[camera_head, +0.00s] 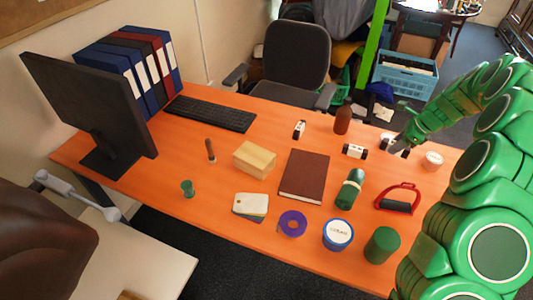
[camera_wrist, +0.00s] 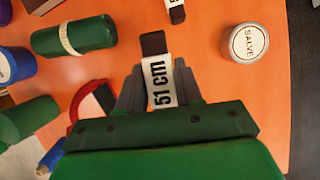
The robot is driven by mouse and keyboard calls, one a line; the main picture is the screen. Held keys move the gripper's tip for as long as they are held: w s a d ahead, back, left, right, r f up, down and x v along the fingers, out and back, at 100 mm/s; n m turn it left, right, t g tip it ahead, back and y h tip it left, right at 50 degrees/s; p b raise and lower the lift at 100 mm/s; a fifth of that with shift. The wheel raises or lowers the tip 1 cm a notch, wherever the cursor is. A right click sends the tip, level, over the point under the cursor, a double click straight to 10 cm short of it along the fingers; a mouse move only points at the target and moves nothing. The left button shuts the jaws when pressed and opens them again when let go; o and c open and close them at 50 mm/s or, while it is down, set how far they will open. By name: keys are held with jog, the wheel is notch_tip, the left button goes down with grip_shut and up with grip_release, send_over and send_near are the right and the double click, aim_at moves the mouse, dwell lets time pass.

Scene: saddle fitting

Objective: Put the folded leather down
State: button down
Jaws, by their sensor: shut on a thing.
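My gripper (camera_wrist: 161,88) is shut on a folded leather (camera_wrist: 154,43), a dark brown strip with a white band reading "51 cm". In the head view my gripper (camera_head: 399,143) is over the right part of the orange desk, and the held leather (camera_head: 405,153) is partly hidden by it. I cannot tell whether the leather touches the desk. A second banded folded leather (camera_head: 355,151) lies just left of it, and its end shows at the top of the wrist view (camera_wrist: 177,12). A third (camera_head: 300,129) lies farther left, near the back edge.
A salve tin (camera_head: 432,160) stands right of my gripper. A red-handled tool (camera_head: 398,199), a green roll (camera_head: 350,189) and a brown bottle (camera_head: 343,116) are nearby. A brown book (camera_head: 304,175) lies mid-desk. Bare desk (camera_wrist: 230,110) shows right of the gripper in the wrist view.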

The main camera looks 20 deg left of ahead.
jog(key=s+a+r+n, duration=0.1)
jog(key=s+a+r, duration=0.1)
jog(key=a, duration=0.5)
jog(key=s+a+r+n, duration=0.1)
jog(key=s+a, duration=0.1)
jog(key=a, duration=0.5)
jog(key=s+a+r+n+g, duration=0.1)
jog(key=s+a+r+n, duration=0.15)
jog(key=s+a, duration=0.9)
jog(key=s+a+r+n+g, duration=0.1)
jog(key=s+a+r+n, duration=0.15)
jog(key=s+a, duration=0.9)
jog(key=m, duration=0.1)
send_over(250, 154)
jog(key=d, duration=0.2)
jog(key=shift+h, duration=0.3)
jog(key=shift+w+a+f, duration=0.1)
jog(key=shift+f, duration=2.1)
jog(key=shift+a+f, duration=0.1)
jog(key=shift+f, duration=2.1)
jog(key=shift+w+a+f, duration=0.1)
jog(key=shift+w+f, duration=0.05)
jog(key=shift+f, duration=1.55)
jog(key=shift+f, duration=0.2)
